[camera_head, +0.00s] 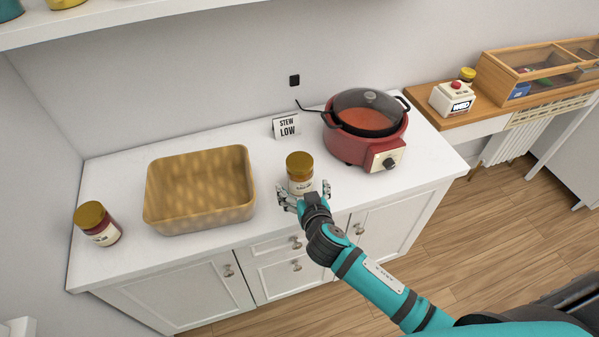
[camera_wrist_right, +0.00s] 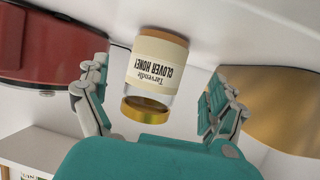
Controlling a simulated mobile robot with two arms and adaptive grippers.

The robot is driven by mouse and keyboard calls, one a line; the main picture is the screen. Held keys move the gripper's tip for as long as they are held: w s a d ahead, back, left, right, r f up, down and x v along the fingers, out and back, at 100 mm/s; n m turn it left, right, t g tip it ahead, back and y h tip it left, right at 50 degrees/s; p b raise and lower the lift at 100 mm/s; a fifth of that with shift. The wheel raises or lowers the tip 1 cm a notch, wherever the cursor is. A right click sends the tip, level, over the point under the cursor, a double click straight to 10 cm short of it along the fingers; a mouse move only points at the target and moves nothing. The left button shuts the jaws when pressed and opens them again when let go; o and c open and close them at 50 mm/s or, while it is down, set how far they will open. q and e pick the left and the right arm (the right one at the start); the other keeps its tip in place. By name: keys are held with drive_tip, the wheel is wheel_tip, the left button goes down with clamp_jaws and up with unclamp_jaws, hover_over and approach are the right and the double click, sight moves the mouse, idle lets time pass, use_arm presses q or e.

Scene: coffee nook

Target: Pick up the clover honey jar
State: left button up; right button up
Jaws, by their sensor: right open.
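The clover honey jar (camera_head: 299,168) stands upright on the white counter, with a gold lid and a cream label. In the right wrist view the jar (camera_wrist_right: 155,75) appears upside down, and its label reads "Tarvendle CLOVER HONEY". My right gripper (camera_head: 304,193) is open at the front of the jar. In the right wrist view its fingers (camera_wrist_right: 150,97) are spread to either side of the jar, with gaps between them and the glass. In the head view the gripper hides the lower front of the jar. My left gripper is not in view.
A tan basket (camera_head: 200,217) stands left of the jar, and another gold-lidded jar (camera_head: 98,224) is at the counter's left end. A red cooker (camera_head: 350,148) with a glass lid stands to the right. A "STEW LOW" sign (camera_head: 286,126) stands behind. The counter's front edge is close to the gripper.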

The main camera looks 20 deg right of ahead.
drive_tip(key=shift+w, duration=0.5)
drive_tip(key=shift+p+x, duration=0.65)
drive_tip(key=shift+x, duration=1.7)
drive_tip(key=shift+d+r, duration=0.1)
drive_tip(key=shift+d, duration=0.05)
drive_tip(key=shift+c, duration=0.4)
drive_tip(key=c, duration=1.6)
